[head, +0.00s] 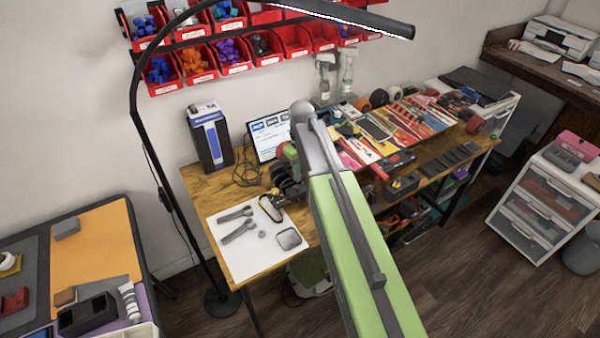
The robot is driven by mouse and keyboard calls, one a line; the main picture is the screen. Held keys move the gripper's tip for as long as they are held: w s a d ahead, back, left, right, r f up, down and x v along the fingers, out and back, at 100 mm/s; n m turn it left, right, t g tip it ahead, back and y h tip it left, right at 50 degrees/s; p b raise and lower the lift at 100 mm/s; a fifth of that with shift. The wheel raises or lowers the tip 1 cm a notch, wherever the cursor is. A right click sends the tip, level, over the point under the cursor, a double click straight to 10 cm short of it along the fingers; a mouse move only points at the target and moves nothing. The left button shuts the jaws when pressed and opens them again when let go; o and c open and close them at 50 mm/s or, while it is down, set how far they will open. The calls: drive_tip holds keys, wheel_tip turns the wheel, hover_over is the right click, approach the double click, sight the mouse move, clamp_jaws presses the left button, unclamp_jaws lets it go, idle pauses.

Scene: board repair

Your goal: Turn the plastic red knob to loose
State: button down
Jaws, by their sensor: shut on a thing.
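My green and grey arm reaches from the bottom of the picture over the wooden workbench (190,177). My gripper (276,194) is a small dark shape at the arm's far end, low over the bench beside the white mat. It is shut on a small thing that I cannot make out. The red knob cannot be told apart at this size; the arm and dark parts around the gripper cover that spot.
A white mat (225,262) with two grey wrenches (238,226) lies left of my gripper. Colourful boards (415,118) and tools crowd the right. A black lamp (143,120) arches over the left side.

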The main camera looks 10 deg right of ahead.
drive_tip(key=shift+w+n, duration=0.1)
drive_tip(key=shift+n, duration=0.5)
drive_tip(key=c, duration=1.3)
unclamp_jaws()
drive_tip(key=shift+r, duration=0.1)
wheel_tip(320, 180, up, 8)
drive_tip(key=p, duration=0.8)
drive_tip(key=shift+a, duration=0.15)
drive_tip(key=s+m, duration=0.6)
drive_tip(key=s, duration=0.9)
drive_tip(key=shift+s+a+m, duration=0.15)
drive_tip(key=shift+a+m, duration=0.15)
drive_tip(key=shift+m, duration=0.1)
